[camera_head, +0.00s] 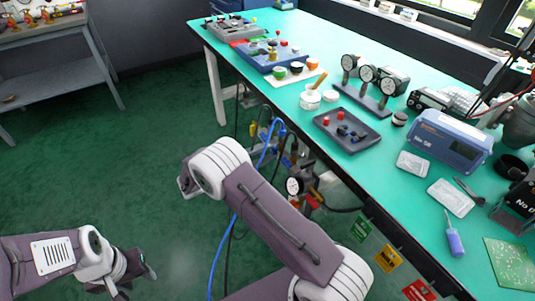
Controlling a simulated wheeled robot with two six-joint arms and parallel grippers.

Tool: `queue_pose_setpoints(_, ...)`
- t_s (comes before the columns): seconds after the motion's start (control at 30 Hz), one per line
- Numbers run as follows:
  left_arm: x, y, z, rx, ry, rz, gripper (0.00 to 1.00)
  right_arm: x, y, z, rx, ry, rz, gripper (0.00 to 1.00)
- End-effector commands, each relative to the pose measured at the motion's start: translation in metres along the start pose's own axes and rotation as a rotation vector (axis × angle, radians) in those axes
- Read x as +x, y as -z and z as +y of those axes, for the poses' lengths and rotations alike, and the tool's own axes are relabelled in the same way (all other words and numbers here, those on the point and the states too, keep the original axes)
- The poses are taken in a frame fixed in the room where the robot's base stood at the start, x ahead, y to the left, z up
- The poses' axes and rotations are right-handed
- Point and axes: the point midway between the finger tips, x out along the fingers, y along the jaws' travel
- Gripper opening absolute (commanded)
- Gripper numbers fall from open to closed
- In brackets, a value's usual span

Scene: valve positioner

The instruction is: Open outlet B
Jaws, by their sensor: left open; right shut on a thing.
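Under the front edge of the bench, a group of pipe fittings with a round white-faced gauge (295,186) is partly in view. Red handles (315,197) and a small yellow part show beside the gauge. I cannot read any outlet label, so I cannot tell which part is outlet B. My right arm crosses the lower middle in front of this area, and its gripper is hidden from view. My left gripper (136,279) is at the lower left, open and empty above the green floor, well apart from the fittings.
A blue hose (268,145) and dark cables hang below the bench. Green, yellow and red tags (388,259) hang along the bench edge. The green bench top (250,95) holds gauges, a grey tray (322,122) and a blue meter (450,138).

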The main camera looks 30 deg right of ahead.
Motion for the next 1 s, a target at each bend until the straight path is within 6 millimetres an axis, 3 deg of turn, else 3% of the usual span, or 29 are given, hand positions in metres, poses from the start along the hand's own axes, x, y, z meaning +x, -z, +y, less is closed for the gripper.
queue_pose_setpoints(0.3,0.0054,-0.0006,-0.0001,0.000,0.000,0.000,0.43,-0.0003,0.0000,-0.0016,0.104,0.002,0.001,0.00)
queue_pose_setpoints(0.83,0.0058,-0.0006,-0.0001,0.000,0.000,0.000,0.43,-0.0004,-0.0002,-0.0012,0.125,0.003,0.000,0.00)
queue_pose_setpoints(0.87,0.0058,-0.0006,-0.0001,0.000,0.000,0.000,0.43,-0.0004,-0.0002,-0.0012,0.125,0.003,0.000,0.39)
queue_pose_setpoints(0.9,0.0058,-0.0006,-0.0001,0.000,0.000,0.000,0.43,-0.0004,-0.0002,-0.0012,0.125,0.002,0.000,0.45)
queue_pose_setpoints(1.0,0.0058,-0.0006,-0.0001,0.000,0.000,0.000,0.43,-0.0003,-0.0002,-0.0009,0.125,0.002,0.000,0.45)
